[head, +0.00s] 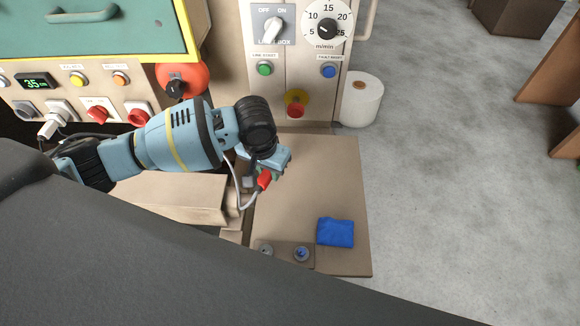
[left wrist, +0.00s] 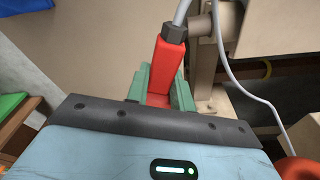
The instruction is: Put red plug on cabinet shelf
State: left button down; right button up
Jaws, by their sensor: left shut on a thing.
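The red plug (head: 265,179) has a grey cable at its end and is held over the beige shelf. In the left wrist view the red plug (left wrist: 167,68) sits between the green finger pads, with its dark collar and cable pointing up and away. My left gripper (head: 258,174) is shut on it; my arm hides part of the grip. The flat beige cabinet shelf (head: 310,185) lies below and to the right. I cannot tell the gap between plug and shelf. My right gripper does not show.
A blue cloth (head: 336,232) lies on the shelf's front right. A small dark block with two round fittings (head: 302,254) is at the front. A white roll (head: 361,99) stands behind right. The control panel (head: 300,80) rises behind. The shelf's middle is bare.

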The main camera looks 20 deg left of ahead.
aim_at(289, 174)
pick_arm(q)
jog(key=w, duration=0.1)
jog(key=w+d, duration=0.2)
jog(key=w, duration=0.1)
jog(key=shift+d+f, duration=0.15)
jog(key=shift+f, duration=0.2)
jog(key=shift+w+d+r+b, duration=0.1)
jog(key=shift+w+d+b, duration=0.1)
jog(key=shift+w+b, duration=0.1)
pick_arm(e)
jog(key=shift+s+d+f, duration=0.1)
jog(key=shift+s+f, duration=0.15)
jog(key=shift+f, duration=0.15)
pick_arm(q)
jog(key=shift+w+d, duration=0.2)
jog(key=shift+w, duration=0.2)
notch_tip(289, 174, down, 4)
jog(key=shift+r, duration=0.2)
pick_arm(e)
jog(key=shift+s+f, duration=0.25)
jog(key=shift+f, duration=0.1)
pick_arm(q)
jog(key=shift+s+f, duration=0.1)
jog(key=c, duration=1.2)
grip_release()
